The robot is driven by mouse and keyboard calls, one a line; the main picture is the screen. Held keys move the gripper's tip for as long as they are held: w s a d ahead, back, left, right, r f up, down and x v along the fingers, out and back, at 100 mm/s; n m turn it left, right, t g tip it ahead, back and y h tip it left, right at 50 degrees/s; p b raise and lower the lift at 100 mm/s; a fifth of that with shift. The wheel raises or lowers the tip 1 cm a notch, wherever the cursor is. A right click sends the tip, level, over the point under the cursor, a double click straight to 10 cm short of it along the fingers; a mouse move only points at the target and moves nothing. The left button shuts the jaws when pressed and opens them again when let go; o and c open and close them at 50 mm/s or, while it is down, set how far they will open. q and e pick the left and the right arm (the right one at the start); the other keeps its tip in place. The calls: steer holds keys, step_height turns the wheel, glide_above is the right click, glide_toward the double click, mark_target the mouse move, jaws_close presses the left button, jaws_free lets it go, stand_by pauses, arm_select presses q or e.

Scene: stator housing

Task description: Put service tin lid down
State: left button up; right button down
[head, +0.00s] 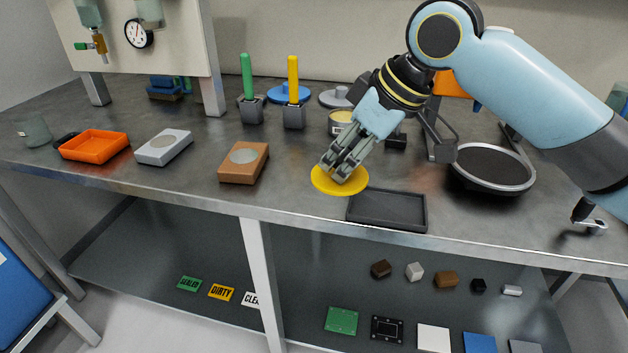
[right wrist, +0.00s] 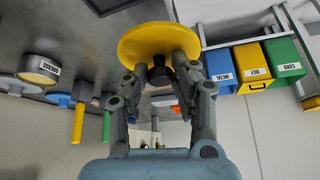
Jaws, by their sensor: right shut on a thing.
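The yellow round lid (head: 325,186) is in my right gripper (head: 343,174), at the left of the dark tray (head: 387,211) in the head view. In the right wrist view the lid (right wrist: 158,40) shows a dark knob (right wrist: 160,74) between the two fingers of my right gripper (right wrist: 160,72), which is shut on it. The lid looks roughly flat; I cannot tell whether it touches the table. A labelled tin (head: 341,117) stands behind the gripper, and it also shows in the right wrist view (right wrist: 38,68). My left gripper is not in view.
A brown block (head: 244,166), a grey block (head: 164,148) and an orange tray (head: 93,147) stand to the left. A round dark pan-like dish (head: 492,167) stands to the right. Green (head: 247,77) and yellow (head: 293,80) handles stand upright behind. The table's front edge is close.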

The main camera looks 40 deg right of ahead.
steer(key=w+f, duration=0.1)
steer(key=w, duration=0.1)
steer(key=w+f, duration=0.1)
steer(key=w, duration=0.1)
steer(key=w+d+f, duration=0.1)
steer(key=shift+w+f+b, duration=0.25)
steer(key=shift+w+b, duration=0.05)
steer(key=shift+w, duration=0.1)
step_height(320, 180, down, 4)
steer(key=shift+r, duration=0.1)
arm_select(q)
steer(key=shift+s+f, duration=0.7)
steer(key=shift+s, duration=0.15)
arm_select(e)
steer(key=shift+f, duration=0.25)
steer(key=c, duration=1.1)
jaws_free()
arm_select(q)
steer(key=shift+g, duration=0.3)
arm_select(e)
steer(key=shift+o, duration=0.2)
arm_select(q)
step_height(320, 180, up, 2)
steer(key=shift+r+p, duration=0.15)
steer(key=shift+p, duration=0.75)
arm_select(e)
steer(key=v, duration=1.2)
steer(key=shift+r, duration=0.15)
steer(key=shift+d, duration=0.1)
